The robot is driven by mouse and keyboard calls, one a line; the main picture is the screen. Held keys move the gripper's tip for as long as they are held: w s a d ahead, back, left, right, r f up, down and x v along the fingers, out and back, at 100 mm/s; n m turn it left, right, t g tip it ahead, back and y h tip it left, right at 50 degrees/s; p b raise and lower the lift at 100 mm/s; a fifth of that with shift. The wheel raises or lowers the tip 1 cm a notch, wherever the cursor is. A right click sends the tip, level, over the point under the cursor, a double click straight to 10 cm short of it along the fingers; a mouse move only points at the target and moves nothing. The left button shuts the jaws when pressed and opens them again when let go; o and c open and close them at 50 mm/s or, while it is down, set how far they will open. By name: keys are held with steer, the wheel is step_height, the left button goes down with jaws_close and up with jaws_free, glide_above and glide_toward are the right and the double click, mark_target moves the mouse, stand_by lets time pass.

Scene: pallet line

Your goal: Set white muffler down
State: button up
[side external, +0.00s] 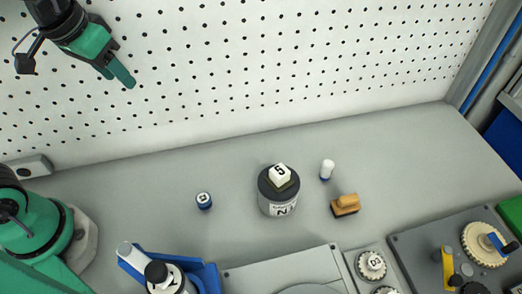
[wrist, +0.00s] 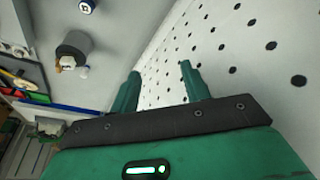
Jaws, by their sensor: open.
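A small white cylinder with a blue lower end (side external: 327,169), which looks like the white muffler, stands upright on the grey table right of the dark-topped canister. It also shows small in the wrist view (wrist: 84,72). My gripper (side external: 119,72) is high at the upper left, in front of the pegboard and well away from the muffler. In the wrist view my gripper (wrist: 160,82) has its two green fingers apart with nothing between them.
The grey canister (side external: 278,206) bears a white block marked 5 (side external: 280,173). A wooden-coloured block (side external: 345,205) lies beside it. A blue piece with a white top (side external: 204,201) stands left. A blue holder (side external: 206,276) and grey plates (side external: 406,240) fill the front. Pegboard (side external: 250,60) bounds the back.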

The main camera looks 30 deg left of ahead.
steer(key=s+a+f+t, duration=0.1)
steer(key=s+a+f, duration=0.1)
steer(key=s+a, duration=0.2)
steer(key=shift+s+t+y, duration=0.3)
steer(key=shift+s, duration=0.05)
steer(key=shift+r, duration=0.1)
steer(key=c, duration=0.5)
steer(key=shift+w+d, duration=0.1)
steer(key=shift+d, duration=0.05)
steer(key=c, duration=0.4)
steer(key=shift+w+d+r, duration=0.1)
steer(key=shift+w+r, duration=0.05)
steer(key=shift+r, duration=0.05)
jaws_close()
steer(key=w+d+m+g, duration=0.4)
steer(key=w+d+m, duration=0.1)
steer(key=w+d, duration=1)
steer(key=w+d+f+m, duration=0.1)
steer(key=d+f, duration=0.6)
steer(key=d, duration=0.3)
steer(key=w+d+f+m+g, duration=0.1)
steer(key=w+d+f+m, duration=0.1)
steer(key=d+f, duration=0.5)
steer(key=d, duration=0.4)
steer(key=shift+w+f+g, duration=0.25)
steer(key=shift+w+g, duration=0.05)
